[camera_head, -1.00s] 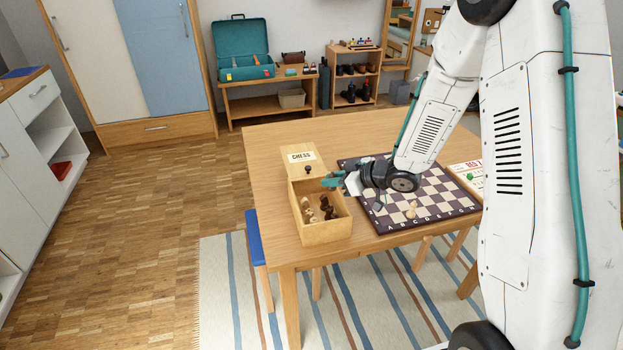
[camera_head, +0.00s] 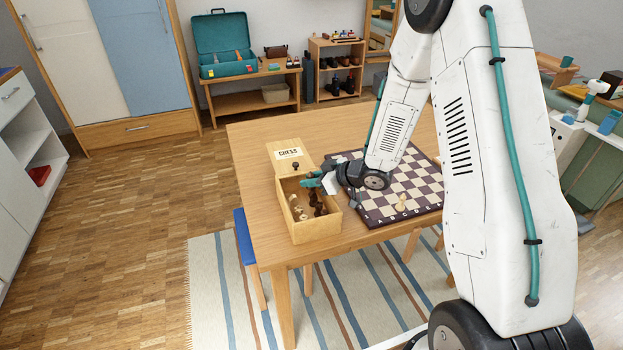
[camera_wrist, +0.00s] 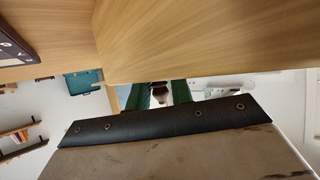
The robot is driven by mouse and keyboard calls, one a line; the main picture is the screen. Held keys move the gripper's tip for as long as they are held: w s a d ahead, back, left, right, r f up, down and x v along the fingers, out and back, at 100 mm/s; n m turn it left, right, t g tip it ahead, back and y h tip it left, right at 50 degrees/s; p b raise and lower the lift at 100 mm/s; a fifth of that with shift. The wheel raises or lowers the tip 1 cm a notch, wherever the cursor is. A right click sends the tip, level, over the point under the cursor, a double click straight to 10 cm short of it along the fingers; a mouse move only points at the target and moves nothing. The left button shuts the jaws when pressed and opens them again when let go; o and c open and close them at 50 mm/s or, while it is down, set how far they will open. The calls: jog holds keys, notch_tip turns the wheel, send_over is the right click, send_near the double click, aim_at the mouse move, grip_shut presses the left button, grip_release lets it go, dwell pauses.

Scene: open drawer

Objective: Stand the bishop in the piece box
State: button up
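The wooden piece box (camera_head: 318,231) stands open on the table, with several light and dark chess pieces inside. My gripper (camera_head: 314,181), with teal fingers, is over the back right part of the box. In the wrist view, my gripper (camera_wrist: 159,94) has its two green fingers on either side of a small dark brown piece, seemingly the bishop (camera_wrist: 160,96), which fills the gap. Its lower part and tilt are hidden. In the head view I cannot pick out the held piece from the dark pieces in the box.
The box's CHESS lid (camera_head: 288,153), with a dark knob, lies behind the opening. The chessboard (camera_head: 380,217) is to the right, with a light piece (camera_head: 402,203) near its front edge. The table's left part (camera_head: 252,150) is clear.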

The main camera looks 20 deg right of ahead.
jog(key=shift+o, duration=1.2)
jog(key=shift+r, duration=0.1)
